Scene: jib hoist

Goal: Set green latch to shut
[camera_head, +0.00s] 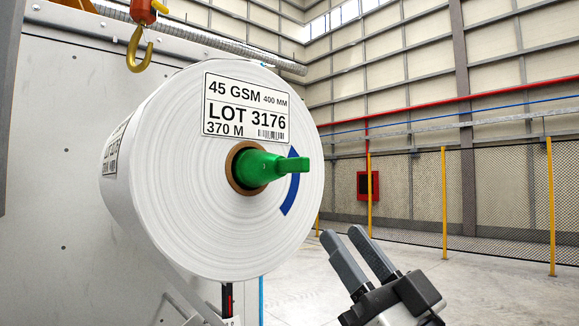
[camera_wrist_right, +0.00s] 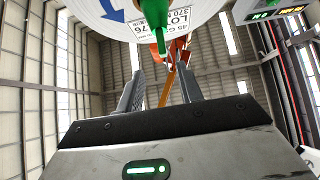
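The green latch (camera_head: 268,169) sticks out of the brown core (camera_head: 236,184) of a large white roll (camera_head: 190,225). Its handle end points right, over a blue arc (camera_head: 291,194) on the roll's face. My right gripper (camera_head: 342,237) is below and to the right of the latch, apart from it, with its fingers spread and nothing between them. In the right wrist view the latch (camera_wrist_right: 154,14) shows at the top, beyond the open fingers (camera_wrist_right: 160,82). My left gripper is in neither view.
A yellow hook (camera_head: 138,50) hangs at upper left, above the roll, before a grey panel (camera_head: 55,150). A label (camera_head: 246,108) is on the roll's face. Yellow posts (camera_head: 445,205) with mesh stand far right. The space between gripper and roll looks clear.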

